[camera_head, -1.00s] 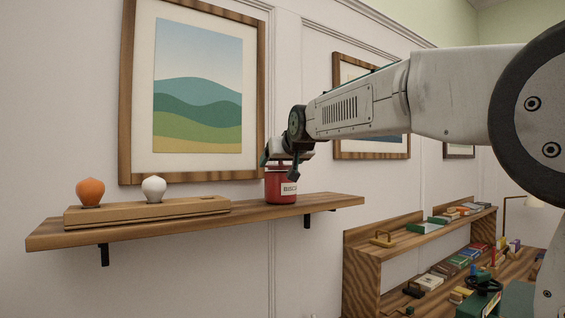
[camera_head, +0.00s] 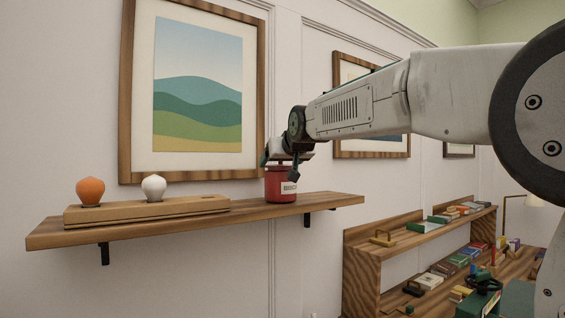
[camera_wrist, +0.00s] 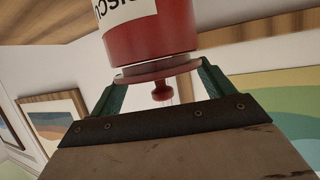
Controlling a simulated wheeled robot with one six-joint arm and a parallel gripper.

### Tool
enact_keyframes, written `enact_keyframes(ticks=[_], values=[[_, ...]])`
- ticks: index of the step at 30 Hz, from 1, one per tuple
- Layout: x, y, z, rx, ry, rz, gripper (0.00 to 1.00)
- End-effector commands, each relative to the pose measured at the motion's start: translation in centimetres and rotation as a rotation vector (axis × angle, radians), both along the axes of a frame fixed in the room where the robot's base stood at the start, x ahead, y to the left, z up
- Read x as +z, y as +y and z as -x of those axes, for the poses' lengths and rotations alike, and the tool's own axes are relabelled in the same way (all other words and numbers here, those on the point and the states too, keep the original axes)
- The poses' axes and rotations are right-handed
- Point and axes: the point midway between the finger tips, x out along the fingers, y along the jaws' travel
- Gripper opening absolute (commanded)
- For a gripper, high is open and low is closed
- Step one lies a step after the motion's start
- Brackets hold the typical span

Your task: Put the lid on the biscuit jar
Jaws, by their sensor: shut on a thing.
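The red biscuit jar (camera_head: 281,186) with a white label stands upright on the wooden wall shelf, below my gripper (camera_head: 281,161). In the wrist view, which shows things upside down, the jar (camera_wrist: 152,35) fills the top. My green fingers are shut on the rim of the red lid (camera_wrist: 155,73), one on each side. The lid's knob (camera_wrist: 162,90) points toward my palm. The lid is lined up with the jar's mouth, with a pale band between them. I cannot tell whether the lid is fully seated or slightly above the jar.
The shelf (camera_head: 245,213) also holds a wooden block (camera_head: 147,211) with an orange knob (camera_head: 90,191) and a white knob (camera_head: 154,188) on the left. A framed picture (camera_head: 197,90) hangs behind. A lower shelf unit (camera_head: 363,270) with small items stands right.

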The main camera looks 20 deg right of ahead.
Motion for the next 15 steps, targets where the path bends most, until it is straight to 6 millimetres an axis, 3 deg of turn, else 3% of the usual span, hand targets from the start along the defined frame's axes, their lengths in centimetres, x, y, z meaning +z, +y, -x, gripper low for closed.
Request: enact_keyframes(ticks=[12, 13, 15], values=[[-0.02, 0.0, 0.0, 0.0, 0.0, 0.0, 0.55], [-0.02, 0.0, 0.0, 0.0, 0.0, 0.0, 0.86], [-0.02, 0.0, 0.0, 0.0, 0.0, 0.0, 1.0]])
